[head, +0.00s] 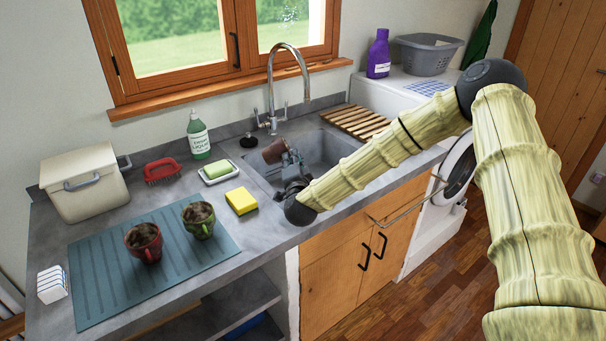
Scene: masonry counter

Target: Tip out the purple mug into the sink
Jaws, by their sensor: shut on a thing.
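My gripper (287,158) is over the left part of the sink (328,147) and is shut on a mug (273,152). The mug looks dull brownish-purple in this light. It appears tilted, held above the sink basin, with part of it hidden by the gripper's fingers. I cannot see its contents or whether anything is flowing out.
A red mug (145,249) and a green mug (200,229), both with dark contents, stand on the ribbed mat (105,278). A yellow sponge (241,201), soap dish (219,175) and soap bottle (198,139) are left of the sink. The tap (271,85) arches behind it.

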